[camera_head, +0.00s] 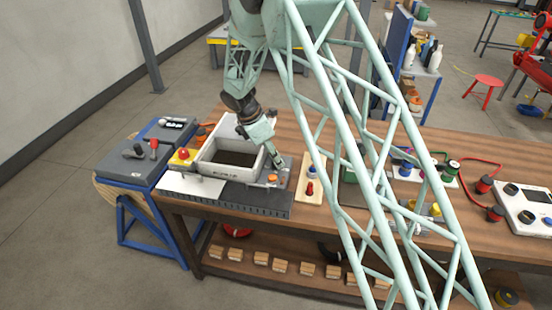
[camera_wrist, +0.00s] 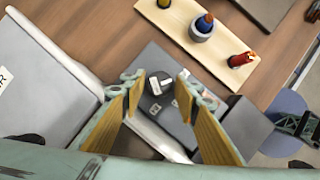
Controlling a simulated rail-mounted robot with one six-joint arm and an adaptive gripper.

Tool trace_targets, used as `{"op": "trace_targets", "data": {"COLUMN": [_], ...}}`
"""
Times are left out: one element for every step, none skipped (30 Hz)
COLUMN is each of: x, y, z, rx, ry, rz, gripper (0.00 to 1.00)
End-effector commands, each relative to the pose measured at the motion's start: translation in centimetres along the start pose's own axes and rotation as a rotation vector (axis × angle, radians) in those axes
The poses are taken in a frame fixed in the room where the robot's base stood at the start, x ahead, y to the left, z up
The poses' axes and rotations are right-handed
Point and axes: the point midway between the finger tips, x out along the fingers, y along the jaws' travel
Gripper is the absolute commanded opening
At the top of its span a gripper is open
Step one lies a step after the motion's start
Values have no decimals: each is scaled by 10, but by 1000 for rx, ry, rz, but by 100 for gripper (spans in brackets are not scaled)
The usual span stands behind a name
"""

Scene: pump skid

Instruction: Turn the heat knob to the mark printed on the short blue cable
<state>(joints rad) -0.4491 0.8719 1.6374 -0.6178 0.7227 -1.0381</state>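My gripper (camera_wrist: 159,84) is open in the wrist view, with its two padded fingers apart and nothing held between them. Beyond the fingertips is a grey panel (camera_wrist: 152,62) with small white labels and a dark part. I cannot tell whether that part is the heat knob. In the head view my gripper (camera_head: 276,166) is over the right end of the white basin, by a small orange-topped part (camera_head: 272,178). I cannot make out a short blue cable or its printed mark in either view.
The white basin (camera_head: 206,150) stands left of my gripper. A wooden board (camera_head: 314,190) with a red-topped part lies to the right; the wrist view shows blue and red parts on it. Red and green cables (camera_head: 468,162) lie farther right. My lattice column hides part of the bench.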

Motion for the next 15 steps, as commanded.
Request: {"op": "trace_targets", "data": {"x": [0,0,0,0,0,0,0,0,0,0,0,0,0,0,0], "y": [0,0,0,0,0,0,0,0,0,0,0,0,0,0,0], "z": [0,0,0,0,0,0,0,0,0,0,0,0,0,0,0], "rx": [0,0,0,0,0,0,0,0,0,0,0,1,2,4,8], "ry": [0,0,0,0,0,0,0,0,0,0,0,0,0,0,0], "rz": [0,0,0,0,0,0,0,0,0,0,0,-1,-1,-2,-3], "gripper": [29,29,27,24,22,18,15,13,13,13,13,13,13,13,13]}}
